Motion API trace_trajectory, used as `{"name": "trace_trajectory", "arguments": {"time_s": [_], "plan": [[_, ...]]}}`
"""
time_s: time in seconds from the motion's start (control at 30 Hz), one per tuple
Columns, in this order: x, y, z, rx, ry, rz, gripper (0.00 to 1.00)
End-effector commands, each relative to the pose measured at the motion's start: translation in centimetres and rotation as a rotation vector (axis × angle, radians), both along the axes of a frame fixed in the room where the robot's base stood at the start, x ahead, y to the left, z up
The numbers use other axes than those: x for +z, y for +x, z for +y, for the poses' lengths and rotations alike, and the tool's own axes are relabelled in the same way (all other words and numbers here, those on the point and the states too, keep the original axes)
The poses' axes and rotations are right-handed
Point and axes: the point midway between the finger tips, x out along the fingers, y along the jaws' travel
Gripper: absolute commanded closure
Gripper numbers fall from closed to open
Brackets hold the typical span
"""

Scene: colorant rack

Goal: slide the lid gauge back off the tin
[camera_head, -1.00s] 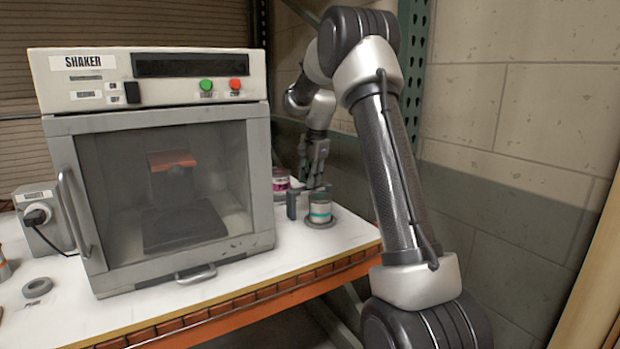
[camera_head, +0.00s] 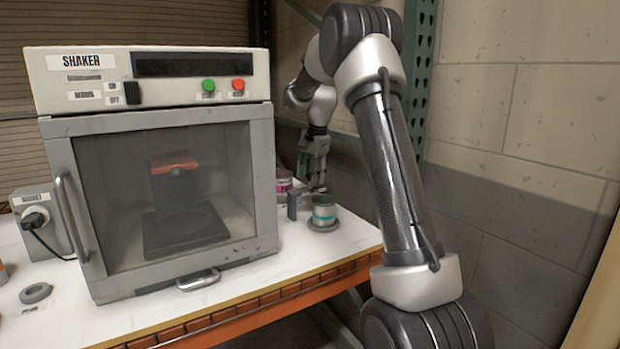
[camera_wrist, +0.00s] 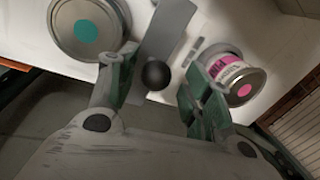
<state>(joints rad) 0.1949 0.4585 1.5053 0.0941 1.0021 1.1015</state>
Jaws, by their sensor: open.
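The lid gauge (camera_head: 292,206) is a grey post with a flat bar by the tin. In the wrist view its bar (camera_wrist: 172,32) lies beside the lid, with a gap showing, and a dark round knob (camera_wrist: 157,75) is near it. My gripper (camera_wrist: 160,62) is open, with the knob between its fingers and not visibly gripped. In the head view my gripper (camera_head: 317,180) is above the gauge.
A pink-labelled tin (camera_wrist: 230,72) stands close by my right finger in the wrist view; it also shows behind the gauge (camera_head: 283,182). The shaker cabinet (camera_head: 160,180) stands left of the gauge, door shut. The bench's front edge (camera_head: 290,298) is near.

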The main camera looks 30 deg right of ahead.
Motion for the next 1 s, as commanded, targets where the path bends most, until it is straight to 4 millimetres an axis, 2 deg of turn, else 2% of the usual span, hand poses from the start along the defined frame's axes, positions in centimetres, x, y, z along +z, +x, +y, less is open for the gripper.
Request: {"name": "trace_trajectory", "arguments": {"time_s": [0.3,0.5,0.67,1.0], "plan": [[6.9,-1.2,-0.3,0.000,-0.001,-0.004,0.50],[9.8,-1.8,-0.4,0.000,0.000,-0.003,0.50],[10.6,-2.0,-0.5,0.000,-0.001,-0.001,0.50],[10.6,-2.0,-0.5,0.000,-0.001,-0.001,0.50]]}}
